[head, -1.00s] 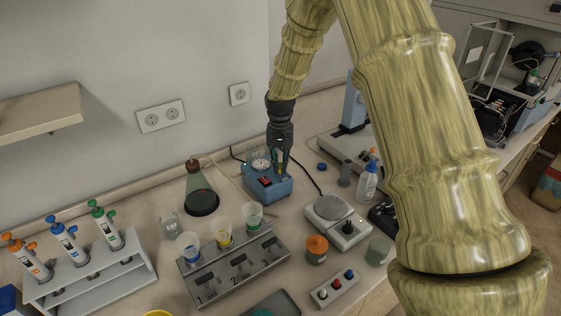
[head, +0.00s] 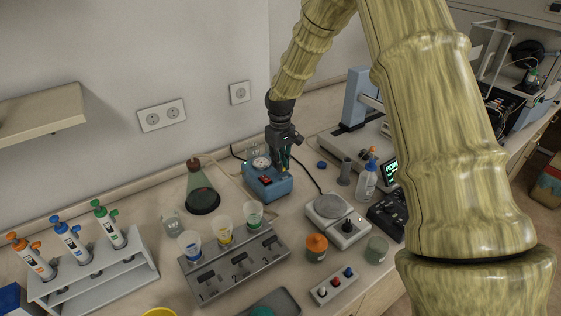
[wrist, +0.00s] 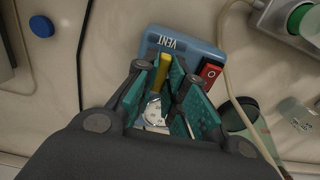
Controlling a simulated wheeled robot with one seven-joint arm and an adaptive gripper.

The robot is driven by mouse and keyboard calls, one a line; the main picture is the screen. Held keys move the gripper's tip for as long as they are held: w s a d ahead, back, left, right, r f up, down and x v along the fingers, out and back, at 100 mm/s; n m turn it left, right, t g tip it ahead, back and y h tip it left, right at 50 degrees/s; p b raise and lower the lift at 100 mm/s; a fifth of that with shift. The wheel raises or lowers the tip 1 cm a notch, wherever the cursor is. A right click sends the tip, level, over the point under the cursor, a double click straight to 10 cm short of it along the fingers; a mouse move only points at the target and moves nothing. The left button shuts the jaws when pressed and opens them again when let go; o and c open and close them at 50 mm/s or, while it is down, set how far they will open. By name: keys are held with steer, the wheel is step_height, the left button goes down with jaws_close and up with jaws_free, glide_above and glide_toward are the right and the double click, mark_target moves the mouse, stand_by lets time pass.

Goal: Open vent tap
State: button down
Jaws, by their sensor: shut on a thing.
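The vent tap is a small yellow lever (wrist: 162,74) on the blue pump box (wrist: 190,43), beside the word VENT in the wrist view. My gripper (wrist: 174,80) has its teal finger pads on either side of the lever and is shut on it. In the head view the blue box (head: 268,186) stands near the wall, and my gripper (head: 284,160) reaches down to its right rear side. The fingers largely hide the lever there.
A red switch (wrist: 210,74) and a round gauge (head: 261,162) are on the box. A green flask (head: 201,190) stands to its left. A hotplate (head: 328,207) and blue cap (head: 321,165) are to its right.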

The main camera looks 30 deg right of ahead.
steer(key=shift+w+r, duration=0.1)
stand_by(0.3)
steer(key=c, duration=1.5)
jaws_free()
step_height(320, 180, up, 12)
steer(key=shift+d, duration=0.1)
steer(key=shift+r, duration=0.1)
steer(key=shift+r+p, duration=3.05)
steer(key=shift+r, duration=0.8)
